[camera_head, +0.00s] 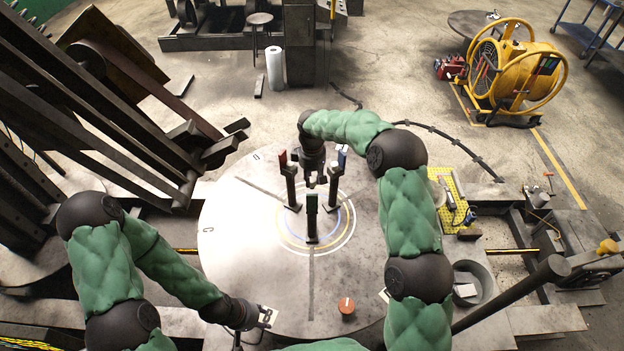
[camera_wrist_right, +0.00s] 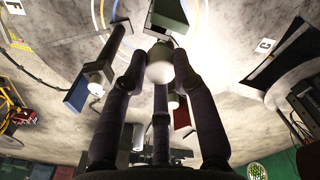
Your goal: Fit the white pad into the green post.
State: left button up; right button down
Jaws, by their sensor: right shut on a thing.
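The green post (camera_head: 312,204) stands upright near the middle of the round table, a dark stem with a green panel at its top. Its green panel also shows at the top of the right wrist view (camera_wrist_right: 168,14). My right gripper (camera_head: 315,182) is just behind the post, its fingers pointing down. In the right wrist view its dark fingers are shut on the rounded white pad (camera_wrist_right: 160,70), close to the green panel; I cannot tell whether they touch. My left gripper (camera_head: 268,317) is low at the table's front edge, fingers apart and empty.
A red-topped post (camera_head: 283,160) and a blue-topped post (camera_head: 342,156) stand close behind, either side of my right gripper. An orange-brown knob (camera_head: 346,305) sits at the front of the round table (camera_head: 235,235). The table's left side is clear.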

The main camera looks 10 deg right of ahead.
aim_at(312, 188)
jog(key=shift+f+b, duration=2.2)
jog(key=shift+f, duration=0.95)
jog(key=shift+f, duration=0.4)
